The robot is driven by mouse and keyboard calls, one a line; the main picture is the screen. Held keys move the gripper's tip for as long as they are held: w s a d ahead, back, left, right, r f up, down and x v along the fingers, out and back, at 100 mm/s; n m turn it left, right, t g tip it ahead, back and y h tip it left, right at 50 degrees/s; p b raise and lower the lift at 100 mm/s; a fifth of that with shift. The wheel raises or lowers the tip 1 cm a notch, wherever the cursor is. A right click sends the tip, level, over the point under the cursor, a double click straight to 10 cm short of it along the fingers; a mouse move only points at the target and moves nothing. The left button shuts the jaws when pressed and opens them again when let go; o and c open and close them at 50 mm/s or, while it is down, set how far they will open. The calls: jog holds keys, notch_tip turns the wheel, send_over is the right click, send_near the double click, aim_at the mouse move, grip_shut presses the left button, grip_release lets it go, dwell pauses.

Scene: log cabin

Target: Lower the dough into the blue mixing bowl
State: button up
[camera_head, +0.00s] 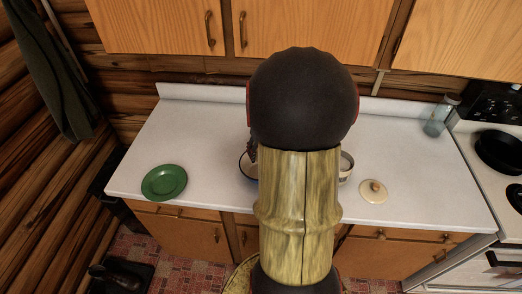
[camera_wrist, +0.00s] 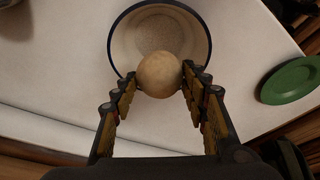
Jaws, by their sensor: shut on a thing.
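The dough (camera_wrist: 159,75) is a round, pale tan ball in the wrist view, held between the two fingers of my gripper (camera_wrist: 160,82). The gripper is shut on it. The mixing bowl (camera_wrist: 204,37) is white inside with a dark blue rim, and it stands on the counter. In the wrist view the dough overlaps the near rim and part of the bowl's inside. Its height above the bowl cannot be told. In the head view my arm hides the gripper, the dough and most of the bowl; only the bowl's left edge (camera_head: 247,168) shows.
A green plate (camera_head: 165,182) lies on the white counter (camera_head: 215,125) at left and also shows in the wrist view (camera_wrist: 290,81). A round cream lid (camera_head: 373,191) with a knob lies right of my arm, by a partly hidden pot (camera_head: 346,166). A glass jar (camera_head: 440,116) stands near the stove.

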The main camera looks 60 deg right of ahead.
jog(key=shift+f+b, duration=1.8)
jog(key=shift+f, duration=0.75)
jog(key=shift+f+b, duration=1.9)
jog(key=shift+f, duration=0.65)
dwell(0.3)
jog(key=o, duration=1.2)
jog(key=shift+o, duration=0.6)
jog(key=shift+r, duration=0.1)
jog(key=v, duration=1.2)
